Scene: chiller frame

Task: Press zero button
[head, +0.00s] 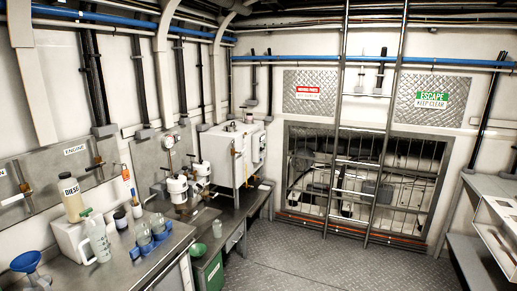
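I cannot make out a zero button anywhere in the head view. A white box-shaped unit (222,156) stands on the far part of the left bench, with small fittings on its front and side too small to read. A round gauge (168,142) is on the wall panel left of it. A pale slanted unit (500,218) is cut by the right edge, and no button can be told on it. My gripper is not in view.
The left bench (178,243) holds a diesel bottle (73,200), a spray bottle (97,238), a blue jar rack (136,253), a blue funnel (28,264) and white canisters (177,189). A ladder (379,150) stands before a barred opening. The plated floor (330,265) is clear.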

